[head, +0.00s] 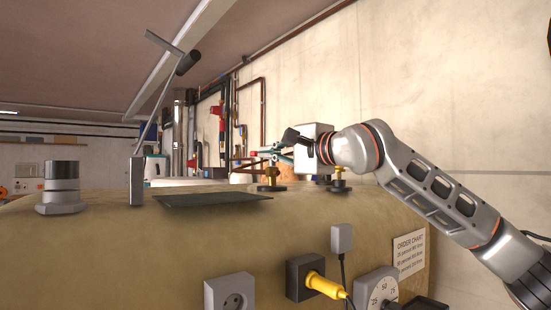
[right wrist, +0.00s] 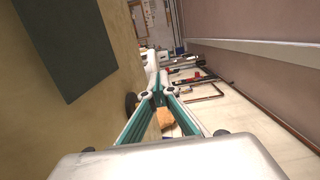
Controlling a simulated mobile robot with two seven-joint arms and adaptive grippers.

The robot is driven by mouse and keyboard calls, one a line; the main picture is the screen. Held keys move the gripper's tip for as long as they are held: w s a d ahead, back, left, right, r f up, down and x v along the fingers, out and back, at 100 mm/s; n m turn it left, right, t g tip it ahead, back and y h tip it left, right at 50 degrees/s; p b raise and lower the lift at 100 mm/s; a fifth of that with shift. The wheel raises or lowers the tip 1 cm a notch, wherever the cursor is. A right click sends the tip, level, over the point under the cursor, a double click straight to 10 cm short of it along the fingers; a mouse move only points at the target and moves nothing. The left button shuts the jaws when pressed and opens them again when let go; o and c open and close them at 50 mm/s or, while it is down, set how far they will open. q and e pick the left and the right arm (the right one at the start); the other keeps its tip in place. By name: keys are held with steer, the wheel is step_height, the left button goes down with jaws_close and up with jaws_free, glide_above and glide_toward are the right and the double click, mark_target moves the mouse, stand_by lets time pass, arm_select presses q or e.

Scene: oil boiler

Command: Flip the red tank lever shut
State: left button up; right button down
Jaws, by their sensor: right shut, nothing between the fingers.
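The brass valve fitting (head: 271,177) stands on a dark round foot on top of the tan tank (head: 130,240) in the head view. A thin reddish bar shows just left of it, but I cannot tell whether it is the lever or a pipe behind. My right gripper (head: 266,153) comes in from the right, its teal fingers shut and empty, just above the fitting in the picture. I cannot tell whether it touches anything. In the right wrist view the closed fingertips (right wrist: 158,92) hide part of what lies beyond. My left gripper is not in view.
A dark flat plate (head: 212,199) and a grey capped fitting (head: 62,187) are on the tank top. A yellow plug (head: 321,283) sits on the front. Pipes line the back wall.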

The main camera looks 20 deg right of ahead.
steer(key=s+a, duration=0.2)
steer(key=s, duration=0.1)
steer(key=shift+s+a+r+b, duration=0.1)
steer(key=shift+s+a+b, duration=0.15)
steer(key=shift+a+b, duration=0.15)
steer(key=shift+s, duration=0.1)
